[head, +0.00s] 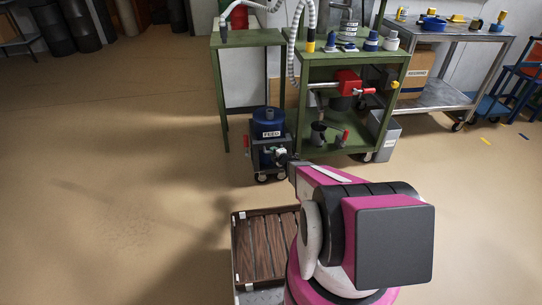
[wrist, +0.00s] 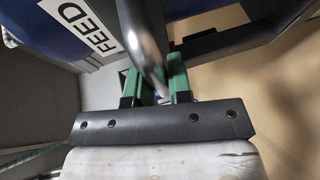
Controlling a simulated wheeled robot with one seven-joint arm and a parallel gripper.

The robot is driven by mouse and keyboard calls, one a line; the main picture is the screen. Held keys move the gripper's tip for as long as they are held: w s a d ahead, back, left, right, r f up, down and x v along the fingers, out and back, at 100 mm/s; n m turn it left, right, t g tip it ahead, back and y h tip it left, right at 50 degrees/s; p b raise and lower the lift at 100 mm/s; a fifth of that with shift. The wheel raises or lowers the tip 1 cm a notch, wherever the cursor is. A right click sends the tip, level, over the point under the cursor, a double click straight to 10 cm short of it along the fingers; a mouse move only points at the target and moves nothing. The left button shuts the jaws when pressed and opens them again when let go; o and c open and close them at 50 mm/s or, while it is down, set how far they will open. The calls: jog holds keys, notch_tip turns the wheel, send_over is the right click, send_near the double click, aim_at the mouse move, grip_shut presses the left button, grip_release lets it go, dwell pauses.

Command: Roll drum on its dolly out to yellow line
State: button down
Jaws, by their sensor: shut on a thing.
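The blue drum (head: 268,124), labelled FEED, stands upright on a dark wheeled dolly (head: 256,160) just in front of the green bench. In the wrist view the drum (wrist: 40,35) fills the upper left, its FEED label large. My gripper (wrist: 155,88) has green fingers shut around a shiny metal bar (wrist: 143,35), which looks like the dolly's handle. In the head view my arm hides most of the gripper, close to the dolly's right side. A short yellow line (head: 486,141) lies on the floor at the far right.
The green bench (head: 350,62) with hoses and tools stands behind the dolly, a grey bin (head: 384,137) at its right. A metal cart (head: 436,95) stands farther right. A slatted wooden tray (head: 262,250) is in front. Floor to the left is clear.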

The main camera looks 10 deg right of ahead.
jog(key=shift+s, duration=3)
jog(key=shift+s+f, duration=0.1)
jog(key=shift+s, duration=1.8)
jog(key=c, duration=1.1)
grip_release()
jog(key=shift+s+f, duration=0.15)
jog(key=shift+s, duration=0.05)
